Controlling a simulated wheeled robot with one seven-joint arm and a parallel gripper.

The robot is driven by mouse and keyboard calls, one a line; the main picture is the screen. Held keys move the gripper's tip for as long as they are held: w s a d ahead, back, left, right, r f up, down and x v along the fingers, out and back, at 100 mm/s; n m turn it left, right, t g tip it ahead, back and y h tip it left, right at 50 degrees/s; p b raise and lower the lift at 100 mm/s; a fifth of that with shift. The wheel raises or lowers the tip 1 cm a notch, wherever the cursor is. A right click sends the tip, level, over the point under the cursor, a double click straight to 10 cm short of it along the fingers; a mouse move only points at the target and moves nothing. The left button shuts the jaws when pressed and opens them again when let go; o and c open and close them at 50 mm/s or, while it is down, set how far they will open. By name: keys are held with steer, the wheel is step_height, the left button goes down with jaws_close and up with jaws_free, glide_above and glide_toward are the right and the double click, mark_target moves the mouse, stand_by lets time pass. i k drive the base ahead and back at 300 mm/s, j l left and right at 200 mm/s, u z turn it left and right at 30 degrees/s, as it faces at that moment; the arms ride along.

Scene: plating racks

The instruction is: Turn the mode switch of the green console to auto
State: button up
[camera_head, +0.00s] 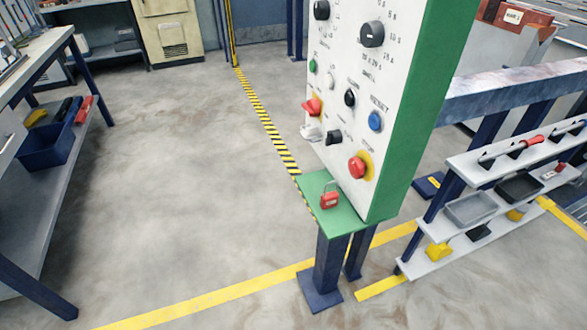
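The green console (425,105) stands right of the middle, with a green side, a white front panel (340,60) and a green ledge. Two large black rotary knobs sit high on the panel, a left one (321,9) and a right one (372,34) with marks around it. Lower are a small black knob (349,97) and a dark switch (333,137). Most labels are too small to read, so I cannot tell which is the mode switch or where it points. My gripper is not in view.
A red padlock (329,195) is on the ledge. A shelf rack (440,262) stands right, a workbench (40,50) left. The floor between is clear.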

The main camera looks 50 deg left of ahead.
mark_target(334, 137)
steer(key=u, duration=1.5)
